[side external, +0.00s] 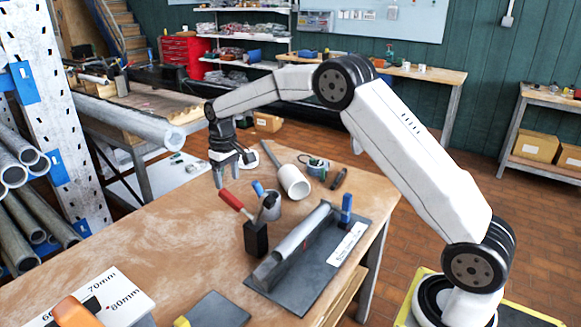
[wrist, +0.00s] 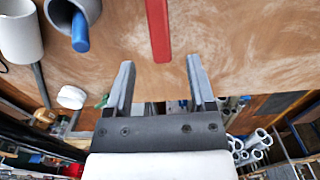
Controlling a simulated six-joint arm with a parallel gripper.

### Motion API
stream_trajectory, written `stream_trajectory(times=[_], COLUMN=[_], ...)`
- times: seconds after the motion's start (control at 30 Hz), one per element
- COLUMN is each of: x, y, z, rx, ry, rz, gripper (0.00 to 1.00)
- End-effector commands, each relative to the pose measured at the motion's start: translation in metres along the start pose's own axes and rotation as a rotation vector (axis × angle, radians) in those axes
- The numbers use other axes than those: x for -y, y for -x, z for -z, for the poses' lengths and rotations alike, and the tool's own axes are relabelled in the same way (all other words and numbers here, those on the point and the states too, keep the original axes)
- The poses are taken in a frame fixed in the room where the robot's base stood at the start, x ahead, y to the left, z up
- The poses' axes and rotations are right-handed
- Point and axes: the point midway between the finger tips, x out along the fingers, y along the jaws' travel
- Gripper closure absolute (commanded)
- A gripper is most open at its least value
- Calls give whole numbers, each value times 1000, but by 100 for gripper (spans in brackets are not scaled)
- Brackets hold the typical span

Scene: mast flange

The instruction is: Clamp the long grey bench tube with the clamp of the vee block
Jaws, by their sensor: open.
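A long grey tube (side external: 300,235) lies on a dark plate (side external: 320,268) on the wooden bench. A black block (side external: 256,238) stands beside the tube, with a red lever (side external: 234,202) slanting up to the left. A blue-handled part (side external: 346,205) stands at the tube's far end. I cannot tell for certain which of these is the vee block's clamp. My gripper (side external: 233,172) is open and empty, pointing down just above the lever's free end. In the wrist view, the red lever (wrist: 158,28) shows between and ahead of the open fingers (wrist: 160,68); contact is not visible.
A white marked board (side external: 108,295) and a dark flat piece (side external: 215,310) lie at the front. The bench's left middle is clear.

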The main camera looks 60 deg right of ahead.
Motion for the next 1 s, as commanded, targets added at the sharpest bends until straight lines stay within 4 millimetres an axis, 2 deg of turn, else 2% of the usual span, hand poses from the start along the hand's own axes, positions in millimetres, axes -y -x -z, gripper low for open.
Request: stream_trajectory(times=[0.3,0.5,0.9,0.97,1.0], x=[0,0,0,0,0], y=[-40,-57,-63,-62,-62], z=[-1,0,0,0,0], rx=[3,0,-1,-1,-1], ry=[-1,-1,-1,-1,-1], rz=[-1,-1,-2,-2,-2], gripper=[29,29,29,48,61])
